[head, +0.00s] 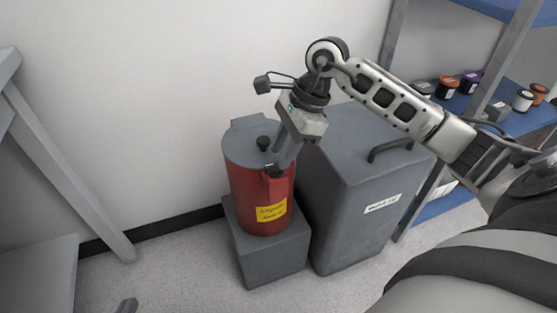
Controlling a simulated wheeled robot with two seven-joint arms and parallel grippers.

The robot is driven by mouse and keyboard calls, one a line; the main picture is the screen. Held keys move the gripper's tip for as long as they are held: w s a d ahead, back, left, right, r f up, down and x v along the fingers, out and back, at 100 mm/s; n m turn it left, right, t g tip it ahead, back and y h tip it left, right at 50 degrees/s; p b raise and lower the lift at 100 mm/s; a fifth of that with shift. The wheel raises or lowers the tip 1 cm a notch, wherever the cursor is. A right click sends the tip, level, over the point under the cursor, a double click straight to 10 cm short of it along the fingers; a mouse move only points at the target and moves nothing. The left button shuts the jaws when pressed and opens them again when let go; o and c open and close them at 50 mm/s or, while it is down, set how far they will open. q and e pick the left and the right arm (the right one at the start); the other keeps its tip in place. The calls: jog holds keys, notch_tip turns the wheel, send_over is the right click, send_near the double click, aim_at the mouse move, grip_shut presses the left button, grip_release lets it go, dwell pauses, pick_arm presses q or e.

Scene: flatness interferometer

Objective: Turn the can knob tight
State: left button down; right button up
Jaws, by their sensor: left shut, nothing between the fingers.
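The red can (250,195) with a grey lid (241,150) and a yellow label stands upright on a grey block. A black knob (263,143) sticks up from the lid. My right gripper (275,169) reaches down from the upper right. Its fingertips are at the front right edge of the lid, by a red raised part on the can's side, just in front of the black knob. I cannot tell whether its fingers are open or closed on anything. Only a dark tip of my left gripper (128,305) shows at the bottom edge, away from the can; it is shut and empty.
A grey waste bin (365,190) with a black handle stands close to the can's right. The grey block (268,262) supports the can. Shelves (520,118) with small jars are at the right. A grey bench frame (60,165) is at the left. Floor between bench and block is clear.

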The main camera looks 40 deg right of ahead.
aim_at(276, 168)
jog(key=shift+x, duration=1)
jog(key=shift+w+a+f, duration=0.1)
jog(key=shift+f, duration=0.1)
grip_shut()
pick_arm(q)
jog(key=shift+d+r, duration=0.15)
jog(key=shift+r, duration=0.1)
